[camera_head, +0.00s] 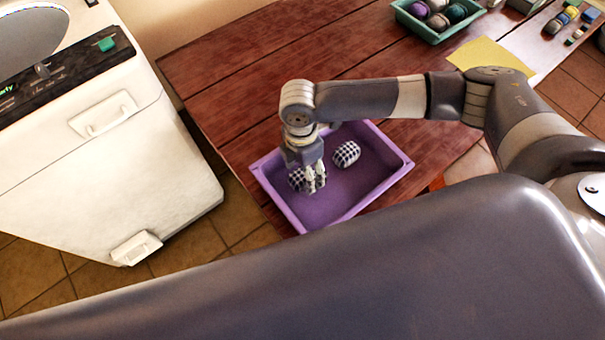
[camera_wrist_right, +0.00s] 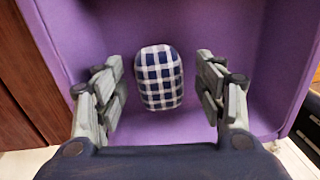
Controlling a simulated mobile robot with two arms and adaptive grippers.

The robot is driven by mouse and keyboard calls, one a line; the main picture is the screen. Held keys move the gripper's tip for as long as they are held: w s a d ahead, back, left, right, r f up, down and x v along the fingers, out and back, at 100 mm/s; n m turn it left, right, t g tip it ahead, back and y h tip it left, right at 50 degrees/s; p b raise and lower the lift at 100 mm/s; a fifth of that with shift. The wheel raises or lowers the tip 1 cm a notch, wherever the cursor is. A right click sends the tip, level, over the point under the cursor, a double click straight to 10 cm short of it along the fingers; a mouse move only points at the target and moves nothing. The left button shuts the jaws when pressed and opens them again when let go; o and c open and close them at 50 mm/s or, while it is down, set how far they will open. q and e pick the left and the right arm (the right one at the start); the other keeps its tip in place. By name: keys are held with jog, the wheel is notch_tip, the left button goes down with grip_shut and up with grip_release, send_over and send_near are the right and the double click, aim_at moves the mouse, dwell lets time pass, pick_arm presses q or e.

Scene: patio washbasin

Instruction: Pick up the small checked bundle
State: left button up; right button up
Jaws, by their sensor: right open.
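Two checked bundles in dark blue or black and white lie in a purple tray (camera_head: 385,185). One bundle (camera_head: 346,154) lies in the open right of the gripper. The other bundle (camera_head: 297,179) is partly hidden behind my right gripper (camera_head: 316,184), which points down into the tray's left part. In the right wrist view, a navy-and-white checked bundle (camera_wrist_right: 159,78) lies between the spread fingers of my right gripper (camera_wrist_right: 161,84), with a gap on both sides. My left gripper is not in view.
The tray stands on a reddish wooden table (camera_head: 240,85) near its front edge. A white machine (camera_head: 110,140) stands left of the table. A green tray (camera_head: 440,32) of rolled bundles and a yellow cloth (camera_head: 490,57) lie farther back.

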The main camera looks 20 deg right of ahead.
jog(key=shift+f, duration=0.7)
jog(key=c, duration=1.3)
jog(key=shift+r, duration=0.15)
